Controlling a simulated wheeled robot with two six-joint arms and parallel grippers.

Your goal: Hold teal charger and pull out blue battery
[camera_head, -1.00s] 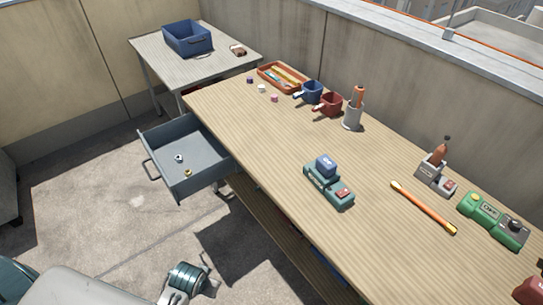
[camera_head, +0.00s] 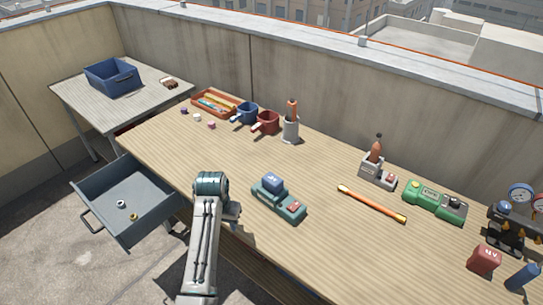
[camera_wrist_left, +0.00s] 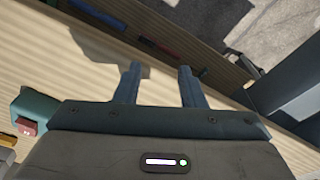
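The teal charger (camera_head: 280,203) stands on the wooden workbench with the blue battery (camera_head: 272,181) seated upright in its left part and a red button on its right end. In the left wrist view, part of the teal charger (camera_wrist_left: 38,112) shows at the left edge, beside the gripper body. My left gripper (camera_wrist_left: 158,84) has its two fingers apart with nothing between them, above the bench's front edge. In the head view, the left gripper is mostly hidden by my arm, just left of the charger and apart from it. My right gripper is not in view.
A yellow-orange rod (camera_head: 372,204), a green charger (camera_head: 434,202) and a grey holder (camera_head: 376,176) lie to the right. A red battery (camera_head: 484,260) is near the right front. An open grey drawer (camera_head: 128,204) juts out at left. The bench (camera_head: 200,150) behind the charger is clear.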

